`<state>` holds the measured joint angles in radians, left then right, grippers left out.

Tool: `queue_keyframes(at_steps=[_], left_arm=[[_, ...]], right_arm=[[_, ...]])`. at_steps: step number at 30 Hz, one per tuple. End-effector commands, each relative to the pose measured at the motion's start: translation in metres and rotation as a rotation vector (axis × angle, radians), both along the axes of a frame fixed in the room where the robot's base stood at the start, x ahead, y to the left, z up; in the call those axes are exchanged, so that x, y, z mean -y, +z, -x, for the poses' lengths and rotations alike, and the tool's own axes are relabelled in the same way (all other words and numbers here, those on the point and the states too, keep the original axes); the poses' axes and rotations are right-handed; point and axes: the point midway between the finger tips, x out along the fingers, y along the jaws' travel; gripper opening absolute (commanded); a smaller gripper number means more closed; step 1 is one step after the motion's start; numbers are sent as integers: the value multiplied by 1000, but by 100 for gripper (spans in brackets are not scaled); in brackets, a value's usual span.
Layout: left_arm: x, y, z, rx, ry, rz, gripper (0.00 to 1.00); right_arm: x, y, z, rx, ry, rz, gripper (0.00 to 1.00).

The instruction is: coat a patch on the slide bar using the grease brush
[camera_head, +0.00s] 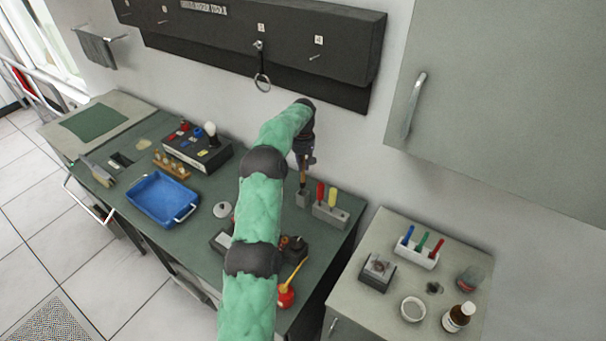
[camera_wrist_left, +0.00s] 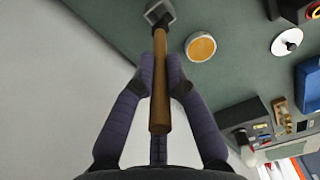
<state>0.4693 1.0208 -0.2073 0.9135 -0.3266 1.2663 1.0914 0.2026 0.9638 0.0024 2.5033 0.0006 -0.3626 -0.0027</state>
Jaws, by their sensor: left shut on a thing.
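My left gripper (camera_head: 306,162) is above the back right part of the green bench, near the wall. It is shut on the wooden handle of the grease brush (camera_head: 303,178). In the left wrist view the fingers (camera_wrist_left: 160,85) hold the handle (camera_wrist_left: 159,112) between them. The brush's far end meets a small grey holder (camera_head: 302,199), also seen in the wrist view (camera_wrist_left: 164,14); its bristles are hidden. A round tin with amber contents (camera_wrist_left: 201,46) is close by in the wrist view. I cannot pick out the slide bar. My right gripper is not in view.
A grey stand with red and yellow handles (camera_head: 329,211) is close right of the brush. A blue tray (camera_head: 157,208) and a dark control box (camera_head: 184,151) stand left. My arm hides the bench's middle. A separate cabinet top (camera_head: 385,319) holds bottles and small tools.

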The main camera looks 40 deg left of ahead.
Motion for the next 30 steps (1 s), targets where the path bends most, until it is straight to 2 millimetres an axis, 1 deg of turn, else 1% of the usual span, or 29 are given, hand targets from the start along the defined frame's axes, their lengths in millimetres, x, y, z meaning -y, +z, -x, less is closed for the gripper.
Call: queue_keyframes(at_steps=[5, 8, 12, 21, 25, 30], left_arm=[[-9, -4, 3, 11, 2, -24, 0], [-19, -8, 7, 25, 4, -54, 0], [-36, -13, 15, 49, 6, -110, 0], [-71, -16, 34, 102, 4, -230, 0], [-82, -16, 42, 120, 2, -273, 0], [-90, -14, 48, 135, 1, -309, 0]], right_arm=[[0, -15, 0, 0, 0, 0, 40], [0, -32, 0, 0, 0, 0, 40], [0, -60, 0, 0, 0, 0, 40], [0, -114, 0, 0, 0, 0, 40], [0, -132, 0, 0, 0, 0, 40], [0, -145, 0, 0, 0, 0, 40]])
